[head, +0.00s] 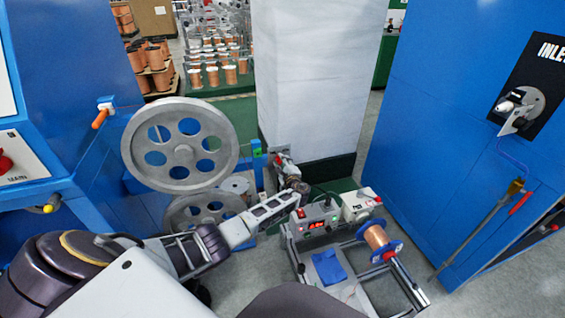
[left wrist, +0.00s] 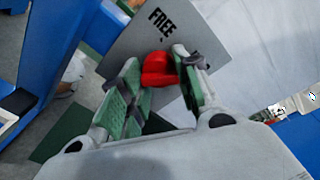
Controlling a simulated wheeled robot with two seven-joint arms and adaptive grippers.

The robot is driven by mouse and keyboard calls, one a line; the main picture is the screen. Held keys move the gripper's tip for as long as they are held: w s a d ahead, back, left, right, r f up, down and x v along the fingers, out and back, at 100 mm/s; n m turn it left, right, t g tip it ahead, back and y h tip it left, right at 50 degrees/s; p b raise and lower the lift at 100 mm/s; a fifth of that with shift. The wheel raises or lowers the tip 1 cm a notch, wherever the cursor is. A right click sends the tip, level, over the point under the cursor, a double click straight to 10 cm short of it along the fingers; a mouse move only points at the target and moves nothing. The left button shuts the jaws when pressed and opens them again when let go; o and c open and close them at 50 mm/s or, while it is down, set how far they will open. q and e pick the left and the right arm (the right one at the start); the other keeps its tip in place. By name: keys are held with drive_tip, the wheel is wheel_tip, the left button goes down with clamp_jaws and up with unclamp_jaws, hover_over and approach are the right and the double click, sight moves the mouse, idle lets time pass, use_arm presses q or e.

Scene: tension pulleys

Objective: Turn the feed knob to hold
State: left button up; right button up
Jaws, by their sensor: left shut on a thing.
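The feed knob (left wrist: 158,70) is red and sits on a grey plate (left wrist: 128,48) marked FREE, in the left wrist view. My left gripper (left wrist: 156,62) has its green-padded fingers on both sides of the knob and is shut on it. The fingers hide part of the knob, and its exact pointing is hard to read. In the head view my left gripper (head: 292,178) reaches to the small plate low on the white column, where the knob is mostly hidden. My right gripper is not in view.
Large grey pulleys (head: 180,145) stand left of the column (head: 310,80). A bench unit with a red display (head: 316,224) and a copper spool (head: 376,238) stand close below the gripper. Blue cabinets (head: 440,130) flank both sides.

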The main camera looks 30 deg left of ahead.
use_arm(q)
drive_tip(key=shift+s+a+f, duration=0.15)
drive_tip(key=shift+s+a, duration=0.05)
drive_tip(key=shift+a, duration=0.15)
drive_tip(key=o, duration=1)
drive_tip(key=shift+s, duration=0.1)
drive_tip(key=shift+d+r, duration=0.2)
drive_tip(key=shift+d, duration=0.15)
drive_tip(key=shift+v, duration=5.7)
drive_tip(key=shift+f, duration=0.1)
